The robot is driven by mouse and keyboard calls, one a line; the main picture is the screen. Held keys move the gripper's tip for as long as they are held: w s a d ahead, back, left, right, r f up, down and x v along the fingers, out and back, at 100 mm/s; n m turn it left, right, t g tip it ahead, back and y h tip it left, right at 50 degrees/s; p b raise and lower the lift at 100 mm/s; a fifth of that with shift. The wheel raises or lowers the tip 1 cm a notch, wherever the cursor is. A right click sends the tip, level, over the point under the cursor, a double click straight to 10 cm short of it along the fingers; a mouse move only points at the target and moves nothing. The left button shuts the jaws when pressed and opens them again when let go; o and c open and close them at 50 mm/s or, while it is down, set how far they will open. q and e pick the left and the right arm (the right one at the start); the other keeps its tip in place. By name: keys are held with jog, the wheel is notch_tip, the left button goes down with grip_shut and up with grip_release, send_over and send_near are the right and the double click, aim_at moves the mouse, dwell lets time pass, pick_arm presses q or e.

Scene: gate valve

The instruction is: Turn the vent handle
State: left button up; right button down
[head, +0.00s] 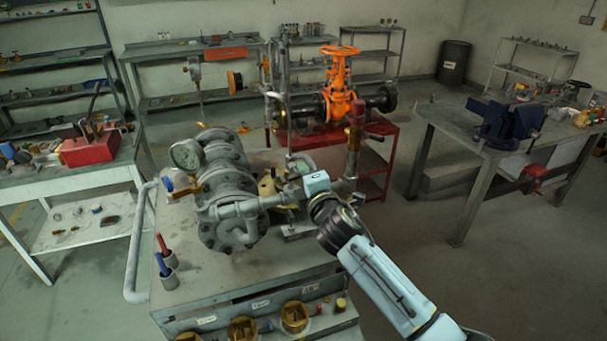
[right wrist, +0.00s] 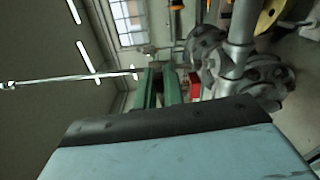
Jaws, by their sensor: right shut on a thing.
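My right arm reaches in from the lower right. My right gripper (head: 291,190) is at the fittings on the right of the assembly, beside a small yellow part (head: 267,187). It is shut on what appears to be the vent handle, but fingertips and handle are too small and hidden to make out. My left gripper is not in view.
A vertical pipe with a red top (head: 356,110) rises close behind my right wrist. An orange valve (head: 339,85) stands on a red cart behind.

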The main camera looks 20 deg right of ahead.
jog(key=shift+f+m, duration=0.15)
jog(key=shift+m, duration=0.45)
jog(key=c, duration=1.5)
grip_release()
jog(key=shift+s, duration=0.15)
jog(key=s, duration=1.3)
jog(key=shift+d+b, duration=0.2)
jog(key=shift+b, duration=0.25)
